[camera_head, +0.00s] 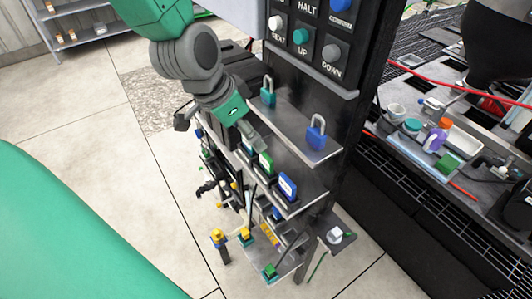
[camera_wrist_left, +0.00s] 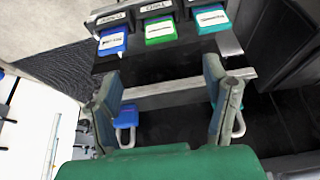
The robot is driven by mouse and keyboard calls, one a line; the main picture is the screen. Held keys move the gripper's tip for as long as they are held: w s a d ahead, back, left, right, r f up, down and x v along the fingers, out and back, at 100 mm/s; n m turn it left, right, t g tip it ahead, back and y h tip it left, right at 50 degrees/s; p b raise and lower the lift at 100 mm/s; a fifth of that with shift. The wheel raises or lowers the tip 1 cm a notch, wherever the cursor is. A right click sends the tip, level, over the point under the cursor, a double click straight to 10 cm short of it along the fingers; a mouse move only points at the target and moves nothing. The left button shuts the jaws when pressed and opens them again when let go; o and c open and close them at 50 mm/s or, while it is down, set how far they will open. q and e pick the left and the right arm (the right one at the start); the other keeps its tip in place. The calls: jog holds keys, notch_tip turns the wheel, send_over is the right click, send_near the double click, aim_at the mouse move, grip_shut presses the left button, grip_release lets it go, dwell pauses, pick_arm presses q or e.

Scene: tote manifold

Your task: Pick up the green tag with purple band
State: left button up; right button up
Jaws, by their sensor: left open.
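A green tag with a white label (camera_head: 266,163) stands in a holder on the middle shelf of the dark panel. It also shows in the wrist view (camera_wrist_left: 160,29). My left gripper (camera_wrist_left: 163,95) is open and empty, short of the row of tags. In the head view, its fingers (camera_head: 251,134) are above the shelf and partly hide the row. My right gripper is not in view.
A teal padlock (camera_head: 268,97) and a blue padlock (camera_head: 316,137) are at the upper shelf (camera_head: 300,125), close to my left gripper. Lower trays hold several small tags and tools. A cluttered bench (camera_head: 430,150) with cups stands at right. Open floor (camera_head: 110,190) lies left.

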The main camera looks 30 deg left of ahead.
aim_at(263, 159)
pick_arm(q)
jog(key=x, duration=0.8)
jog(key=shift+a, duration=0.15)
jog(key=shift+w+a+f, duration=0.1)
jog(key=shift+a+f, duration=0.15)
jog(key=shift+f, duration=0.15)
jog(key=x, duration=0.2)
jog(key=d+x, duration=0.1)
jog(key=x, duration=0.2)
jog(key=shift+a, duration=0.4)
jog(key=c, duration=1.1)
